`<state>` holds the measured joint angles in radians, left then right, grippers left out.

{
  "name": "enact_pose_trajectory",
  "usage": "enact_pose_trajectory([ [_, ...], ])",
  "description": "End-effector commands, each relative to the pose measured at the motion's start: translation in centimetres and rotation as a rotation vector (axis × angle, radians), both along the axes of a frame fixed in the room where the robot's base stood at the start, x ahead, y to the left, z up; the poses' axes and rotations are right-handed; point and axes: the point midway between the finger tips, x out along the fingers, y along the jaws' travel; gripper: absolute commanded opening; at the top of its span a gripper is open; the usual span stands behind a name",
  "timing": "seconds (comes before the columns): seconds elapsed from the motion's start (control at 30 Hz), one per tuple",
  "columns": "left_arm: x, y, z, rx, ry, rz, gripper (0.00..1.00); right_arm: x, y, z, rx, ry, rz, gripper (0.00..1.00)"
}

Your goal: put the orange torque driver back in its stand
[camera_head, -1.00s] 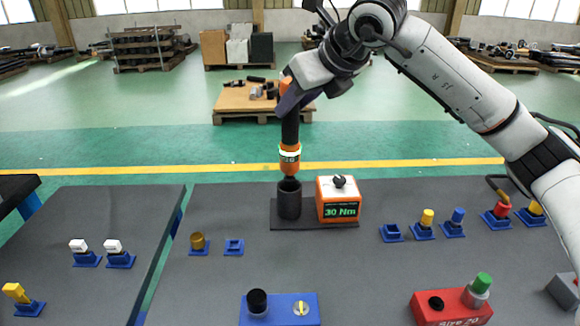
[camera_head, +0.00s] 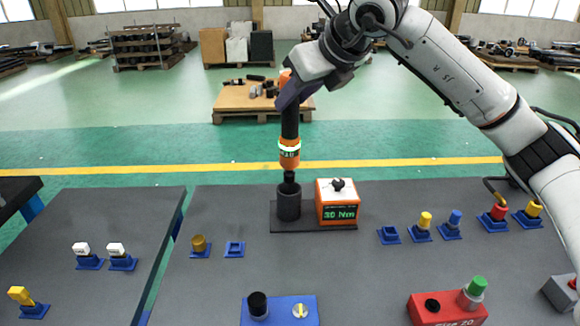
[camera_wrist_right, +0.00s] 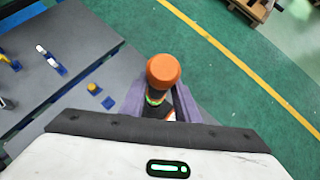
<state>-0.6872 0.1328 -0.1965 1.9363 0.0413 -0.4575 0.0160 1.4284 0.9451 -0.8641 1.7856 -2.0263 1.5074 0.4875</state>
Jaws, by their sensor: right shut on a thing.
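The orange torque driver (camera_head: 289,128) is upright, with an orange top, a black grip and an orange lower collar with a white band. My right gripper (camera_head: 291,95) is shut on its upper part. In the right wrist view the driver's orange cap (camera_wrist_right: 163,70) shows between the two purple fingers of the gripper (camera_wrist_right: 160,97). The stand is a black cup (camera_head: 289,205) on a dark base plate. The driver's dark tip is at the cup's mouth; how deep it sits inside is hidden. My left gripper is not in view.
An orange box reading 30 Nm (camera_head: 338,203) stands just right of the cup. Small blue holders (camera_head: 390,235) with coloured pieces are spread over the grey table (camera_head: 340,268). A blue block (camera_head: 279,312) and a red block (camera_head: 447,310) sit at the front.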

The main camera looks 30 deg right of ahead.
Motion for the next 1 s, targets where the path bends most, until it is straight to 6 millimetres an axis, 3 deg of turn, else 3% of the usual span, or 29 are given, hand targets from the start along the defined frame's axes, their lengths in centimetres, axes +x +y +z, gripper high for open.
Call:
enact_pose_trajectory([
  [0.2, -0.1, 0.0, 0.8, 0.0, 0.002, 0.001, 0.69, 0.8, -0.2, 0.4, 0.014, 0.013, -0.019, 0.0],
  [0.6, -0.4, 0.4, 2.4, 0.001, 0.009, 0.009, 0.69, 3.0, -1.1, -0.6, 0.051, 0.089, -0.082, 0.0],
  [1.0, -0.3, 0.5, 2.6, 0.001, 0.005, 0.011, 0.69, 3.3, -1.3, -1.0, 0.058, 0.104, -0.094, 0.0],
])
